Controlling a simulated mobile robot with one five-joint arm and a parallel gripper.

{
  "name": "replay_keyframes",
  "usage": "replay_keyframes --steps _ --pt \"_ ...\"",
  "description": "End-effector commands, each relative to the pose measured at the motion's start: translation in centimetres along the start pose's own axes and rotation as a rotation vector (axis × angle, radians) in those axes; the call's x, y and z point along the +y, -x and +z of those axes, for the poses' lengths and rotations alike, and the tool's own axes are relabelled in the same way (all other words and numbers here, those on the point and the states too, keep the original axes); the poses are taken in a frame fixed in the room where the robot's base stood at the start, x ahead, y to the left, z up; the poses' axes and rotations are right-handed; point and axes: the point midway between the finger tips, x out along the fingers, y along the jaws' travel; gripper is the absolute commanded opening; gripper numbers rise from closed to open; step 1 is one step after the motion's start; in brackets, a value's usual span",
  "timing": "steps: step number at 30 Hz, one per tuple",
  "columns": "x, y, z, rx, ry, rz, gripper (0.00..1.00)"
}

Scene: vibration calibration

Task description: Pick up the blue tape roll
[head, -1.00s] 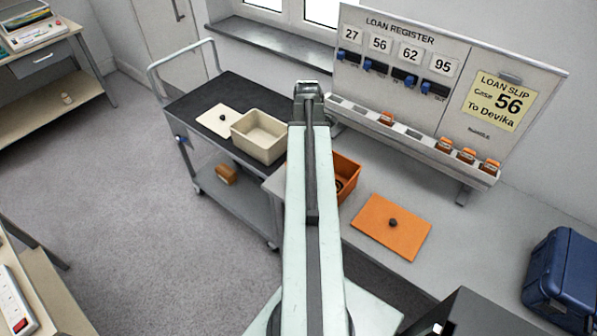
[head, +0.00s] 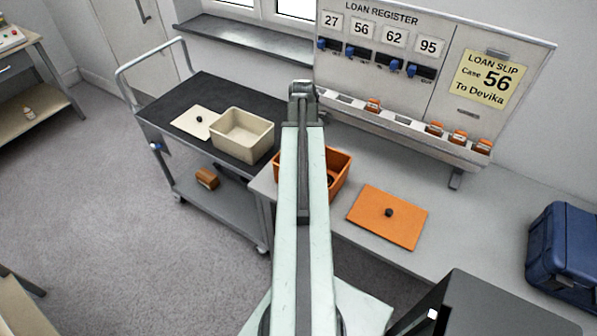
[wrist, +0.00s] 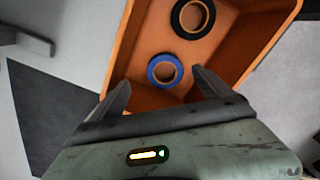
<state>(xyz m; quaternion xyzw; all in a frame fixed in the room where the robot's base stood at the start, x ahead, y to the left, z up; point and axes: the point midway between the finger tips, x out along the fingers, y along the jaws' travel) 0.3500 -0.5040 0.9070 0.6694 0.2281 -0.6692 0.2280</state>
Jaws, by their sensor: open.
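The blue tape roll (wrist: 164,71) lies flat in the orange bin (wrist: 247,62) in the wrist view, with its hole facing up. A black tape roll (wrist: 193,18) lies near it, further up in that picture. My gripper (wrist: 162,82) is open, with one finger on each side of the blue roll in the picture and nothing between them. I cannot tell its height above the roll. In the head view the orange bin (head: 339,166) shows beside my arm, which hides part of it and the blue roll.
An orange lid (head: 375,228) lies on the bench right of the bin. A beige bin (head: 243,135) and its lid (head: 193,122) stand on the trolley (head: 170,115) at left. The loan register board (head: 440,75) rises behind the bench. A blue case (head: 562,255) stands at right.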

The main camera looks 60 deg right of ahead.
Motion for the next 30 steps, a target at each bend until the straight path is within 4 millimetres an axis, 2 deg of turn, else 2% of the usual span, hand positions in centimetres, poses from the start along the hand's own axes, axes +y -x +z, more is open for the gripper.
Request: replay_keyframes --steps 1,2,8,17,25,26,30 --pt "0.0 -1.4 -0.1 0.000 0.001 0.000 0.89" --pt "0.0 -1.7 -0.1 0.000 0.002 0.000 0.89" --pt "-0.1 -2.1 -0.3 0.000 0.003 0.000 0.89" --pt "-0.7 -6.8 -0.7 0.000 0.004 0.000 0.89" --pt "-0.7 -6.7 -0.7 0.000 0.004 0.000 0.89" --pt "-0.7 -6.7 -0.7 0.000 0.004 0.000 0.84" --pt "-0.7 -6.7 -0.8 0.000 0.004 0.000 0.45"
